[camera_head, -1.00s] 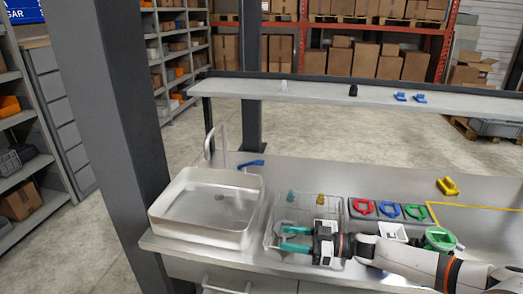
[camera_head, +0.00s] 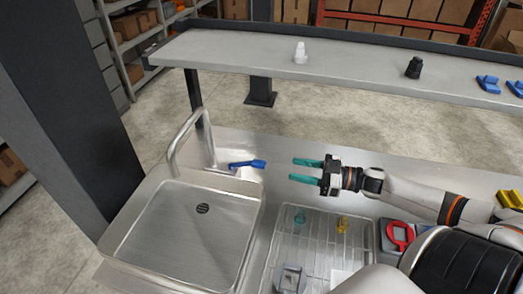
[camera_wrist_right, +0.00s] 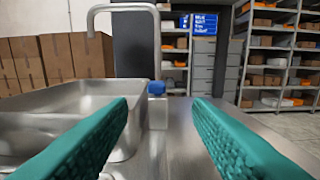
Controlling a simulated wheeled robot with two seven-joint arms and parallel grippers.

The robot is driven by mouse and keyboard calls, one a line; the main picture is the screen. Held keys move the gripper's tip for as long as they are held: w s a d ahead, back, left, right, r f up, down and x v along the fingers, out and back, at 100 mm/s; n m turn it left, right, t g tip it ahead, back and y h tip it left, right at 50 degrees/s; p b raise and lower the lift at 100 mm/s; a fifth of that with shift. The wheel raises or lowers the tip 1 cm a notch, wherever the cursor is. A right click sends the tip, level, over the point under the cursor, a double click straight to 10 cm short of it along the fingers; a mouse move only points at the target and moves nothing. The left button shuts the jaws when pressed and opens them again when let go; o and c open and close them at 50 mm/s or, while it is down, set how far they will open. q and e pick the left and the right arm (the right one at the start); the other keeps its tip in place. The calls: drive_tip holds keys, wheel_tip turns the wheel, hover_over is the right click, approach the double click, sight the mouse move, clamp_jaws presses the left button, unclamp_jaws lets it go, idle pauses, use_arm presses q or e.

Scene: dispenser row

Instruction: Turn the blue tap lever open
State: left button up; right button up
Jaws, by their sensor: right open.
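The blue tap lever (camera_head: 247,163) sits on a pale block beside the base of the grey tap (camera_head: 185,128), behind the sink's right corner. In the head view it lies roughly level, pointing right. My right gripper (camera_head: 291,169), with teal fingers, is open and empty just right of the lever, apart from it and pointing at it. In the wrist view the lever (camera_wrist_right: 156,87) shows end-on as a small blue tip between the two fingers, farther ahead. My left gripper is not in view.
The steel sink (camera_head: 245,235) is at the left. A wire rack (camera_head: 275,262) holding teal and yellow pieces stands in front of my right arm. A raised shelf (camera_head: 240,58) with small white, black and blue parts runs behind. A dark post (camera_head: 75,125) stands at far left.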

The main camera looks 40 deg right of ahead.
sight(265, 164)
drive_tip(key=p+x, duration=0.1)
drive_tip(key=x, duration=0.4)
drive_tip(key=p+x, duration=0.1)
drive_tip(key=x, duration=0.4)
drive_tip(key=shift+a+r, duration=0.2)
drive_tip(key=shift+a, duration=0.25)
drive_tip(key=shift+w+a+f+p, duration=0.1)
drive_tip(key=shift+w+a+p, duration=0.25)
drive_tip(key=shift+w, duration=0.1)
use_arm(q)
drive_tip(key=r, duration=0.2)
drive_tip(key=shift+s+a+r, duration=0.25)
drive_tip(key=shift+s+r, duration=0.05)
use_arm(e)
clamp_jaws()
